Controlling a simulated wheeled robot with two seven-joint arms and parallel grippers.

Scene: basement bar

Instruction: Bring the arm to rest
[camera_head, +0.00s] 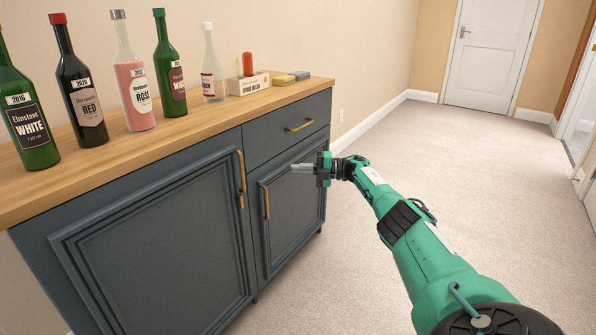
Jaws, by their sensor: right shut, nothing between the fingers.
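My right gripper (303,168) is at the end of the green right arm, which reaches up and left from the lower right corner. The gripper is shut with nothing between its fingers. It points left, in front of the right door of the dark blue cabinet (160,255). From this view I cannot tell how wide the gap is between the fingertips and the cabinet front. My left gripper is not in view.
Several wine bottles (133,85) stand on the wooden counter top (200,125), with a small box holding a red-topped item (248,70) farther back. Gold handles (241,175) stick out from the cabinet. Carpeted floor (470,170) lies clear to the right, towards a white door (490,50).

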